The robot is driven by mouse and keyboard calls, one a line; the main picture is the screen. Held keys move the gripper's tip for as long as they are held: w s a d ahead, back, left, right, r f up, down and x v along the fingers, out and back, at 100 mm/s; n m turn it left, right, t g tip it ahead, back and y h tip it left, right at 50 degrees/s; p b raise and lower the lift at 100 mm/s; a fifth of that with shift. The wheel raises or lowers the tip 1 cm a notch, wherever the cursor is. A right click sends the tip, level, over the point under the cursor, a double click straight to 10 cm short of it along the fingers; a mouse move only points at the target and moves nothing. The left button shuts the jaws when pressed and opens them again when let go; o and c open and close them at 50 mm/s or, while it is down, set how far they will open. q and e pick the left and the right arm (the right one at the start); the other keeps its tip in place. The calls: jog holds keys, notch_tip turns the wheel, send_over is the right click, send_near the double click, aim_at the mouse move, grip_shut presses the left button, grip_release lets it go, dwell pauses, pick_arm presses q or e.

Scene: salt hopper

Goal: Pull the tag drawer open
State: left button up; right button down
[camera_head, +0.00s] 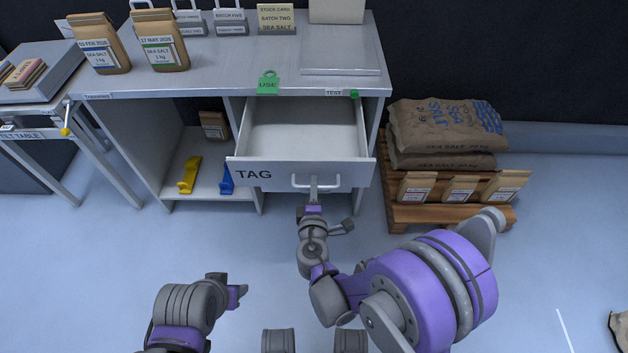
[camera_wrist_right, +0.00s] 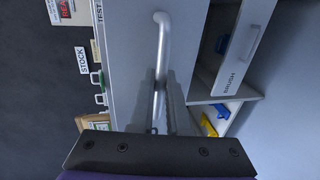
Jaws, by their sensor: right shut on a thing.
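The tag drawer (camera_head: 300,172), a pale grey drawer with "TAG" on its front, stands pulled out from under the steel bench top. Its inside shows and looks empty. My right gripper (camera_head: 314,190) is at the bar handle (camera_head: 328,184) on the drawer front. In the right wrist view the fingers (camera_wrist_right: 160,95) are closed around the handle bar (camera_wrist_right: 163,35). My left gripper (camera_head: 240,292) is low in the head view, over the floor and away from the bench; its jaws are too small to read.
The bench top (camera_head: 225,75) holds salt bags, cards and a green USE tag (camera_head: 268,84). An open cupboard with a yellow (camera_head: 189,175) and a blue object (camera_head: 227,180) is left of the drawer. A pallet (camera_head: 410,214) with sacks stands right. Floor in front is mostly clear.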

pick_arm(q)
jog(key=shift+s, duration=0.45)
pick_arm(e)
jog(key=shift+v, duration=0.85)
pick_arm(q)
jog(key=shift+w, duration=0.1)
pick_arm(e)
jog(key=shift+f, duration=0.2)
jog(key=c, duration=0.9)
grip_release()
pick_arm(q)
jog(key=shift+r+p, duration=0.3)
jog(key=shift+r, duration=0.05)
pick_arm(e)
jog(key=v, duration=1)
jog(key=shift+s+r, duration=0.15)
jog(key=shift+s, duration=0.25)
